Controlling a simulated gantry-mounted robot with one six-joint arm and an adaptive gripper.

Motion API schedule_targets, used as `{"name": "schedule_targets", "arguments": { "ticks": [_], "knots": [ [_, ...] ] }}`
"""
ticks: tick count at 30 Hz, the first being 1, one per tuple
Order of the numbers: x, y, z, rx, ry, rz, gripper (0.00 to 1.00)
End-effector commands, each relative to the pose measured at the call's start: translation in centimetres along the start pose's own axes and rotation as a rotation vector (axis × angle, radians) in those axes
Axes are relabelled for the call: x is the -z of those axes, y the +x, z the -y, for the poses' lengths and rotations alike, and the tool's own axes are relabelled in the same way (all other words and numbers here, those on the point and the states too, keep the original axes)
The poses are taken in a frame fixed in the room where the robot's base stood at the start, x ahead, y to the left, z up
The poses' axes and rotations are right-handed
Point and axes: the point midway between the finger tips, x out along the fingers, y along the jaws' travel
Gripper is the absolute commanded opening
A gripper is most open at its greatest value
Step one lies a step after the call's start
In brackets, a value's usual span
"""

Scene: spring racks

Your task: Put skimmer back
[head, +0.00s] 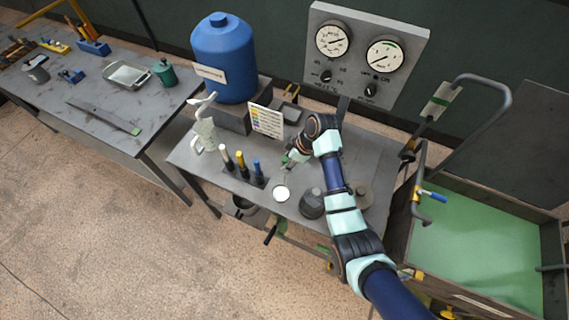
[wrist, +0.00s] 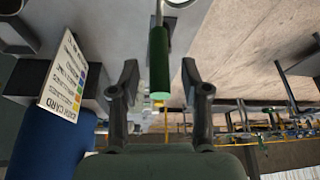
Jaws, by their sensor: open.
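The skimmer has a green handle (wrist: 158,62), a thin metal shaft and a pale round disc (head: 281,193). In the head view the disc shows near the front edge of the small grey table, and the handle end lies close to my gripper (head: 291,160). In the wrist view my gripper (wrist: 160,84) is open, with one finger on each side of the green handle. Gaps show between the handle and both fingers. The shaft runs toward the top edge of the wrist view, where only part of the disc shows. My arm hides part of the table behind it.
A printed card (head: 266,121) and a blue drum (head: 224,60) are behind. Dark round weights or lids (head: 312,204) sit to the right. A gauge panel (head: 366,50) stands at the back; a green-lined cart (head: 480,245) is right.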

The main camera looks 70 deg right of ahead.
Motion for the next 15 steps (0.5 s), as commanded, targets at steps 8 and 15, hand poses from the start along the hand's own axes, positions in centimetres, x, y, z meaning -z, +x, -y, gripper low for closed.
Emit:
{"name": "schedule_targets", "arguments": {
  "ticks": [8, 15],
  "knots": [
    [0.0, -6.7, -0.1, -0.003, 0.001, -0.002, 0.47],
    [0.0, -8.6, 0.0, 0.000, 0.001, 0.000, 0.47]
  ]
}}
